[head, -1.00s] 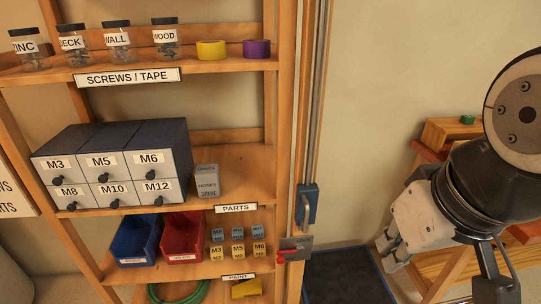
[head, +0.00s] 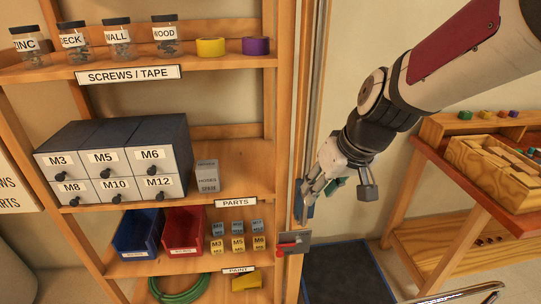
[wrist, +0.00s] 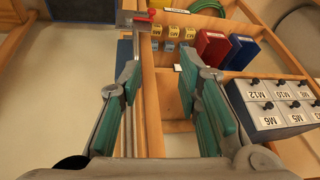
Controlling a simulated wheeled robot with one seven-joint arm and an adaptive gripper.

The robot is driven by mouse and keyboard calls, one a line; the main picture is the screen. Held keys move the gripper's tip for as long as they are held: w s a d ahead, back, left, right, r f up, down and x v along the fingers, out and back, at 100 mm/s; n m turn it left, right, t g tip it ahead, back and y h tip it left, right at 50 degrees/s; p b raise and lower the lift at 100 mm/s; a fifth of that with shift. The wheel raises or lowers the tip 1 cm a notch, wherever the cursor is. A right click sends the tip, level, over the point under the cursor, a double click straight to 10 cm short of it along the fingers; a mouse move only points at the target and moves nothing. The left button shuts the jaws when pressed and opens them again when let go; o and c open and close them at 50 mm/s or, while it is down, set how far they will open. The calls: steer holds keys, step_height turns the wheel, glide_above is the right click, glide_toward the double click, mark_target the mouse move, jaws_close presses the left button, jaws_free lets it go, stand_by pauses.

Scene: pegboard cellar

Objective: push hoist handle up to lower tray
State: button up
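The hoist handle's blue block (head: 297,204) sits low on the vertical metal rail (head: 311,90) beside the shelf's right post. My gripper (head: 310,197) is in front of it and hides most of it, including the grey grip. In the wrist view my gripper (wrist: 158,66) is open, its green-padded fingers apart with the wooden post between and beyond them. A blue part (wrist: 123,50) shows behind the left finger; I cannot tell whether they touch. A dark, blue-edged panel (head: 345,275) lies low at the rail's right; I cannot tell if it is the tray.
A grey plate with a red lever (head: 291,243) sits just below the handle. The shelf at left holds jars, a drawer cabinet (head: 115,160) and bins (head: 185,232). A wooden bench (head: 435,165) with a block box stands at right.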

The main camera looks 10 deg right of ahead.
steer(key=shift+h, duration=0.6)
steer(key=w+d+b+x, duration=0.1)
steer(key=x, duration=0.7)
steer(key=w+d+r+b+x, duration=0.1)
steer(key=x, duration=0.7)
steer(key=w+b+x, duration=0.2)
steer(key=x, duration=0.6)
steer(key=shift+d, duration=0.35)
jaws_close()
